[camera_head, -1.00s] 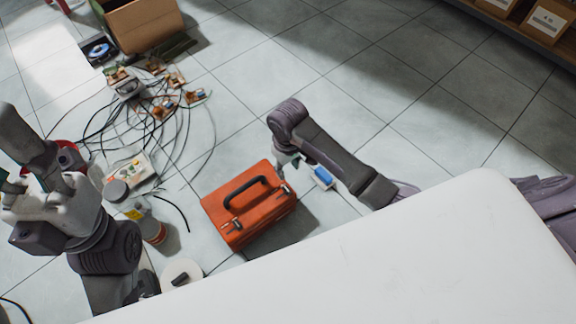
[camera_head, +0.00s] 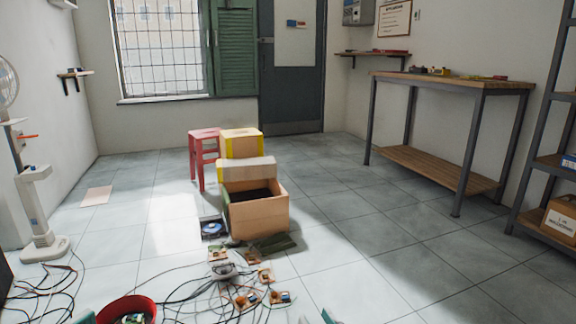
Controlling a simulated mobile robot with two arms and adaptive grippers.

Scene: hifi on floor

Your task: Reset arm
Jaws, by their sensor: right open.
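Only small parts of my grippers show at the bottom edge of the head view. A teal fingertip of my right gripper (camera_head: 327,317) shows right of the middle, over the floor, with nothing seen in it. A teal tip that appears to belong to my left gripper (camera_head: 86,318) shows at the lower left, beside a red bowl-like container (camera_head: 128,308). Most of both grippers and arms is out of view below.
A red stool (camera_head: 204,150) is behind. A workbench (camera_head: 450,82) and shelf rack (camera_head: 545,160) stand right. Floor at centre right is clear.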

